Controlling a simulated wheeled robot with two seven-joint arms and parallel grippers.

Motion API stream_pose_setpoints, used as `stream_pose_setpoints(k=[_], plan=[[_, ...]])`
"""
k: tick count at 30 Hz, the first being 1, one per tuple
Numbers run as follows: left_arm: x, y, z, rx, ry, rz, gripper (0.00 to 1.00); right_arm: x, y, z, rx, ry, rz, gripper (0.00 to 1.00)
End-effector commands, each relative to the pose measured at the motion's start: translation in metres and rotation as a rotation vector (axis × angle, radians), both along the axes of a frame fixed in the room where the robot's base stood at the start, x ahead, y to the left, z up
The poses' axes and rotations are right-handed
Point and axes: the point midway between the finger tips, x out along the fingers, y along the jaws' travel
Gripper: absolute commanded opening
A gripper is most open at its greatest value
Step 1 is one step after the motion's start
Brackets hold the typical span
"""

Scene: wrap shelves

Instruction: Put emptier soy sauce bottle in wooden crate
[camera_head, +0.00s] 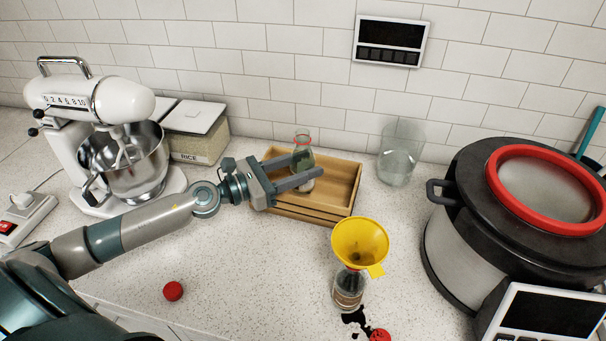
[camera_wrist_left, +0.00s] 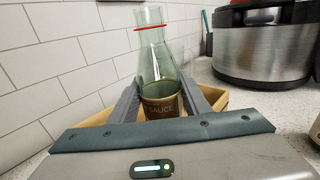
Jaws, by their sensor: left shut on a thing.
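A clear soy sauce bottle (camera_head: 303,152) with a red ring at its neck stands upright over the left part of the wooden crate (camera_head: 345,208). My left gripper (camera_head: 312,172) is shut on it around the lower body. In the left wrist view the bottle (camera_wrist_left: 156,65) looks empty above its brown label, between the two fingers (camera_wrist_left: 162,100). The fingers hide part of its base, so I cannot tell whether it touches the crate floor. A second bottle (camera_head: 348,288), with dark contents and a yellow funnel (camera_head: 360,243) on top, stands at the front. My right gripper is not in view.
A glass jar (camera_head: 398,162) stands right of the crate. A large cooker (camera_head: 470,225) fills the right side, a stand mixer (camera_head: 125,160) and rice box (camera_head: 200,145) the left. Red caps (camera_head: 173,291) and a dark spill (camera_head: 356,320) lie in front. The crate's right half is empty.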

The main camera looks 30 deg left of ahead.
Motion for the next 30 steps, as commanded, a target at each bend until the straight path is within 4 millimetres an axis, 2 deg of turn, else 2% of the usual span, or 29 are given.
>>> stream_pose_setpoints(k=[1,6,17,30], plan=[[0.0,0.0,-0.009,-0.004,0.001,0.002,0.13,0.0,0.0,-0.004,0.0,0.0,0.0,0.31],[0.0,0.0,-0.021,-0.002,0.0,0.002,0.13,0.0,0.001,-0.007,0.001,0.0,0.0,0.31],[0.0,0.0,-0.023,-0.001,-0.001,0.0,0.13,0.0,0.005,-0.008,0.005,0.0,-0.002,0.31],[0.0,0.0,-0.037,0.0,0.003,0.0,0.13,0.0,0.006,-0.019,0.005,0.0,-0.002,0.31]])
